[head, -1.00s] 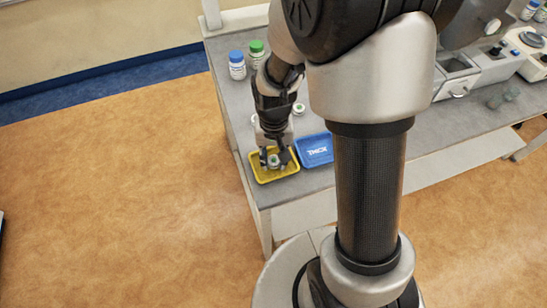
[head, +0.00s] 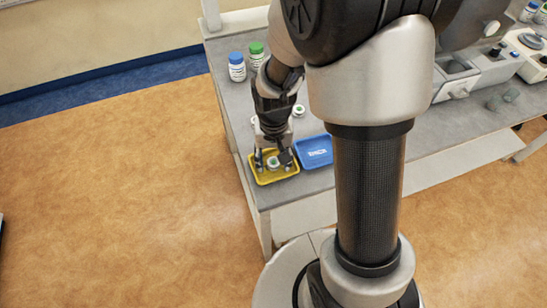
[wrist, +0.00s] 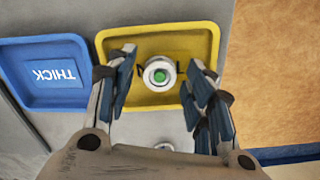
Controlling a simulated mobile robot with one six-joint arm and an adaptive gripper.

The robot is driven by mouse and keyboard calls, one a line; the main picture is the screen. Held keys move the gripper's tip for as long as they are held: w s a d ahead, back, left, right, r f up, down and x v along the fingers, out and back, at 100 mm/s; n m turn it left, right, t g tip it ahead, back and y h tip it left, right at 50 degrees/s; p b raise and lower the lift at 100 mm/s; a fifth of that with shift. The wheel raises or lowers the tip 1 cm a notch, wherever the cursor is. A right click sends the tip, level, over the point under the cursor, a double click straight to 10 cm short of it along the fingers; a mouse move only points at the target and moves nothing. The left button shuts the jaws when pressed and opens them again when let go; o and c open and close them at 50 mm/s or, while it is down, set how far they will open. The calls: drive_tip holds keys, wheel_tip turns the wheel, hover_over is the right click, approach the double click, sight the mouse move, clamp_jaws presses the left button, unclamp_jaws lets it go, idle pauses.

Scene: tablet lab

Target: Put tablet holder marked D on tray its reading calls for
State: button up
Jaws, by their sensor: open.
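A small round white tablet holder with a green centre (wrist: 160,74) sits in the yellow tray (wrist: 203,40). It also shows in the head view (head: 273,162). No letter can be read on it. My gripper (wrist: 161,62) is open, with one finger on each side of the holder and a gap to both. In the head view my gripper (head: 273,167) is over the yellow tray (head: 265,182). The blue tray marked THICK (wrist: 62,93) lies beside the yellow one. Any word on the yellow tray is hidden or unreadable.
Another round holder (head: 299,110) stands behind the trays on the grey bench (head: 322,179). A further one (head: 254,121) is partly hidden by my arm. A blue-capped bottle (head: 237,67) and a green-capped bottle (head: 257,57) stand at the back. Instruments (head: 490,68) are on the right.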

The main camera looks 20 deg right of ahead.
drive_tip(key=s+r+n+t+p, duration=0.1)
drive_tip(key=s+r+p, duration=0.1)
drive_tip(key=r, duration=0.8)
drive_tip(key=s+r+t+p, duration=0.1)
drive_tip(key=s+r+p, duration=0.15)
drive_tip(key=r, duration=0.85)
drive_tip(key=s+r+n+t, duration=0.2)
drive_tip(key=s+r, duration=0.4)
drive_tip(key=s, duration=0.4)
drive_tip(key=shift+s+t, duration=0.25)
drive_tip(key=shift+t, duration=0.05)
